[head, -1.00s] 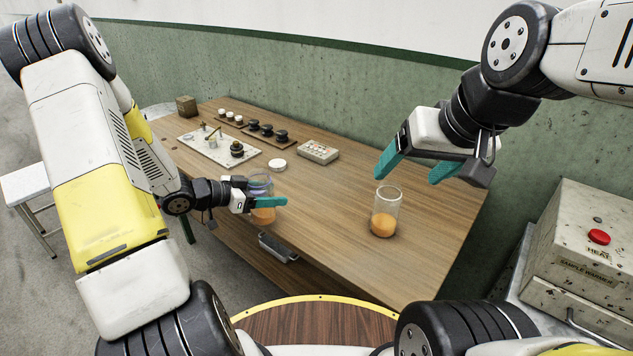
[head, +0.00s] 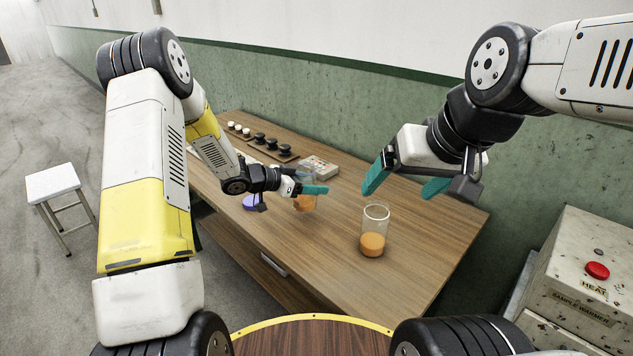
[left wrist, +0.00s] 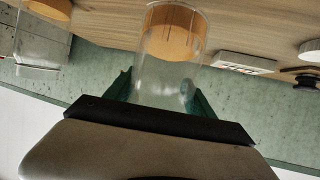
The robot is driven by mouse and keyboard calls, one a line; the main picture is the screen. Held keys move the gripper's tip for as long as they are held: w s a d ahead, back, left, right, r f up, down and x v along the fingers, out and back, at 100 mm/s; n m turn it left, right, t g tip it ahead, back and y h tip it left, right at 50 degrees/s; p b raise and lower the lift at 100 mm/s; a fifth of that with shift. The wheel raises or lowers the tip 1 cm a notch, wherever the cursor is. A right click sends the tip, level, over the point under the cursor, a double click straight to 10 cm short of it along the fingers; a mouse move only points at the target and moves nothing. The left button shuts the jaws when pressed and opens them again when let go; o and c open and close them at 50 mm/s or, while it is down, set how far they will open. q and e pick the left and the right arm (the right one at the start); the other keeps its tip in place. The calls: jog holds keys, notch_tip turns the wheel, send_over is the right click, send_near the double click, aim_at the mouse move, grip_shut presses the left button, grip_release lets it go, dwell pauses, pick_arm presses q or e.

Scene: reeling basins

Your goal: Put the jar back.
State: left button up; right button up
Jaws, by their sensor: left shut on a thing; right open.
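My left gripper (head: 312,190) is shut on a clear glass jar (head: 304,204) with orange contents in its lower part. In the left wrist view this jar (left wrist: 172,35) sits between the teal fingers. I cannot tell whether its base touches the table. A second clear jar (head: 373,240) with orange contents stands upright on the wooden table (head: 330,260), to the right of the held one. My right gripper (head: 405,188) is open and empty, above and behind the second jar.
A purple-blue disc (head: 252,203) lies left of the held jar. A pale box (head: 319,165) and a row of dark knobs (head: 270,144) are behind it. A stool (head: 54,185) stands left, a sample warmer (head: 580,280) right.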

pick_arm(q)
jog(key=shift+w+d+f, duration=0.25)
jog(key=shift+w+f, duration=0.25)
jog(key=shift+f, duration=0.15)
jog(key=shift+w+d+f, duration=0.2)
jog(key=shift+w+f, duration=0.25)
jog(key=shift+f, duration=0.15)
jog(key=shift+w+d+f, duration=0.25)
jog(key=shift+w+f, duration=0.25)
jog(key=shift+f, duration=0.15)
jog(key=shift+f, duration=0.15)
jog(key=o, duration=1.7)
